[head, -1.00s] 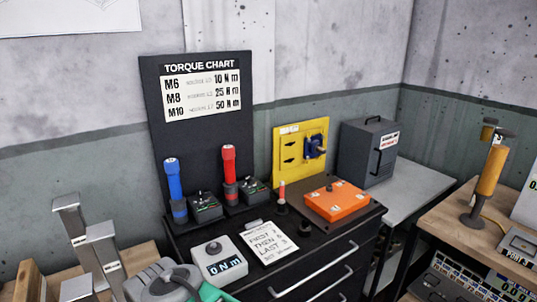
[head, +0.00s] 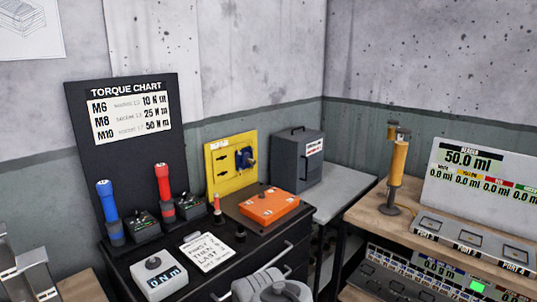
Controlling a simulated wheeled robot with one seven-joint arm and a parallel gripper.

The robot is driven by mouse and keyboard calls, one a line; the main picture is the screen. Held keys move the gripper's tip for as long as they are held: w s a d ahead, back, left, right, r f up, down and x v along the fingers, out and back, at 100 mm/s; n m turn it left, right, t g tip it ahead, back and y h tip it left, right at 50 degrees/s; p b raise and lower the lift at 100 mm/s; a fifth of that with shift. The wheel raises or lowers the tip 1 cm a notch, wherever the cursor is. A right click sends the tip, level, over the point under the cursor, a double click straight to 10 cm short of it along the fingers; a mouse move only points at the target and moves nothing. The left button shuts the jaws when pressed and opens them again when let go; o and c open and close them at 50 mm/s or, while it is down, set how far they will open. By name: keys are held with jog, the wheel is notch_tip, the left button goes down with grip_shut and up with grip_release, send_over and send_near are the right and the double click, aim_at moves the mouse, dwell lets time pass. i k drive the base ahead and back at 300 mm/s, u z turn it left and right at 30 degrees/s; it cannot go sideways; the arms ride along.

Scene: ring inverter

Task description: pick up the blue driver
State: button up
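The blue driver (head: 107,203) stands upright at the left back of the black cabinet top (head: 120,270), in front of the dark torque chart board (head: 130,150). It has a blue handle and a dark lower part. A small dark unit with a dial (head: 144,222) sits just right of it. A similar red driver (head: 163,183) stands further right, with another small dark unit beside it. A grey rounded part of my arm shows at the bottom edge, in front of the cabinet and well apart from the blue driver. My gripper is not in view.
A white 0 Nm meter (head: 159,279) and a note sheet (head: 207,252) lie in front of the drivers. An orange box (head: 268,206) and yellow panel (head: 231,165) stand to the right. A wooden bench (head: 375,222) is at right.

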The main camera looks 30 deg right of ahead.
aim_at(105, 190)
jog(key=z, duration=0.75)
jog(key=i, duration=1.35)
jog(key=u, duration=1.85)
jog(key=k, duration=0.15)
jog(key=u, duration=2.55)
jog(key=k, duration=0.6)
jog(key=z, duration=0.05)
